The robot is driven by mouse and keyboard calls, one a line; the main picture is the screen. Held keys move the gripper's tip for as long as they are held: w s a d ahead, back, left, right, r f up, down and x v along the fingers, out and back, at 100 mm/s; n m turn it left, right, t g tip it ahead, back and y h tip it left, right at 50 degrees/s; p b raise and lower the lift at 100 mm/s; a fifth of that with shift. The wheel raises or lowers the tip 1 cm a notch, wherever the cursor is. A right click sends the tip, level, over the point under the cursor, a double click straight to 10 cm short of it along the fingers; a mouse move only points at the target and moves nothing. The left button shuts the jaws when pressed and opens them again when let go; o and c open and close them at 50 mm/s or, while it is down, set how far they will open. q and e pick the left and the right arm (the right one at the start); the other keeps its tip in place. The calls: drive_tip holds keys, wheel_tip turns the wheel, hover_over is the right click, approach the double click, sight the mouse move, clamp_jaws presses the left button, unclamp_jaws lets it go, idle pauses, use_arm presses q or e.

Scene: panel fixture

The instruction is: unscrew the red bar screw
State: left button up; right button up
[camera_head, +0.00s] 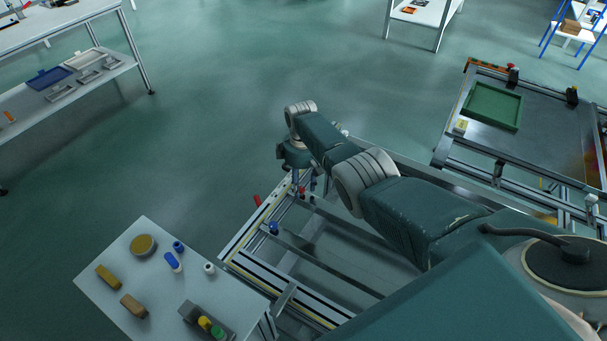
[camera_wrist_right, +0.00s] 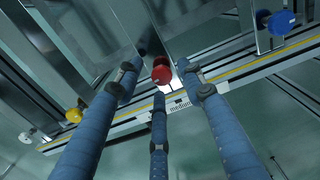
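The red bar screw (camera_wrist_right: 161,73) shows in the right wrist view as a round red head at a fixture rail, beside a white label. My right gripper (camera_wrist_right: 160,84) has three blue fingers spread apart. Their tips are around the red head in the picture, with visible gaps; the depth between them is hard to tell. In the head view my right gripper (camera_head: 304,184) points down over the far end of the fixture frame, with a small red part just beside its fingers. My left gripper is in neither view.
The rail also carries a blue knob (camera_wrist_right: 281,22) and a yellow knob (camera_wrist_right: 73,115). A metal fixture frame (camera_head: 240,238) lies under my right arm. A white side table (camera_head: 180,300) with small parts stands at left. A bench with a green tray (camera_head: 492,106) stands right.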

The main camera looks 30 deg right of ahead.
sight(301, 189)
wheel_tip(301, 189, up, 12)
drive_tip(key=shift+s+d+f, duration=0.15)
drive_tip(key=shift+d+f, duration=0.1)
idle(0.3)
drive_tip(key=f+m+b, duration=0.1)
drive_tip(key=f+m, duration=0.1)
drive_tip(key=f, duration=0.2)
drive_tip(key=f+m+b, duration=0.2)
drive_tip(key=f, duration=0.2)
drive_tip(key=f+m+b, duration=0.1)
drive_tip(key=f+m, duration=0.2)
drive_tip(key=f, duration=0.1)
drive_tip(key=shift+w+a, duration=0.3)
drive_tip(key=shift+a, duration=0.05)
